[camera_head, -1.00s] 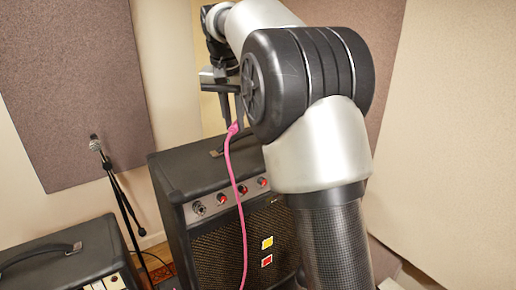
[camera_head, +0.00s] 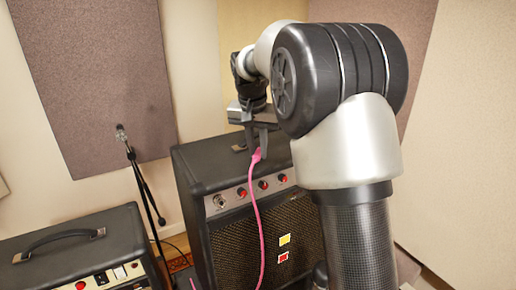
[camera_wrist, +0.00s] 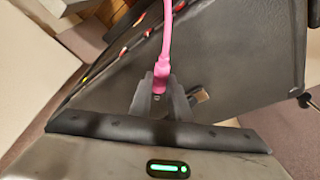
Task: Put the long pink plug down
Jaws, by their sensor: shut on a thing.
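The long pink plug (camera_head: 256,156) is between the fingers of my gripper (camera_head: 257,146), with its pink cable hanging down in front of the large black amp (camera_head: 222,170). In the wrist view the pink plug (camera_wrist: 161,76) sits between the two dark fingers of my gripper (camera_wrist: 160,98), and its cable runs up out of the picture. The gripper is shut on the plug. In the head view the plug shows in front of the amp's upper edge; I cannot tell whether it touches the amp. My arm hides part of the amp's right side.
A smaller black amp (camera_head: 60,262) with a carry handle stands at the lower left. A microphone on a stand (camera_head: 143,190) stands between the amps, near the wall. A dark acoustic panel (camera_head: 95,80) hangs behind. The large amp's top is mostly bare.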

